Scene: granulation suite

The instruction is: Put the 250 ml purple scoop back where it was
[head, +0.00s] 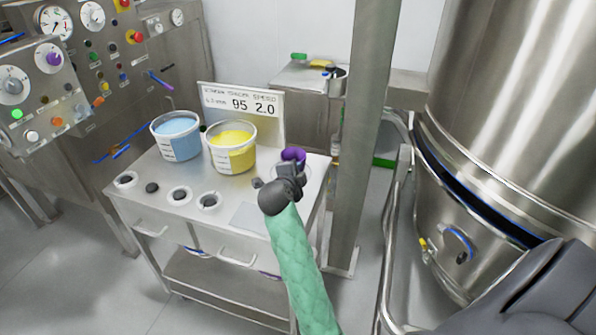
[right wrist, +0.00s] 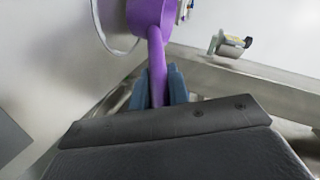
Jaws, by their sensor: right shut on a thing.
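The purple scoop (head: 293,155) is at the right end of the steel cart top in the head view. My right gripper (head: 290,170) is shut on its handle. In the right wrist view the scoop's purple cup (right wrist: 148,14) is at the top, and its handle runs down between the blue fingertips of my right gripper (right wrist: 158,88). A pale ring (right wrist: 112,50) shows beside the cup; I cannot tell whether the scoop touches it. My left gripper is not in view.
The cart (head: 225,195) bears a blue tub (head: 178,145), a yellow tub (head: 231,158), a sign (head: 240,102) and several small round pieces. A steel post (head: 365,130) stands right of the cart. A large steel vessel (head: 505,100) fills the right side.

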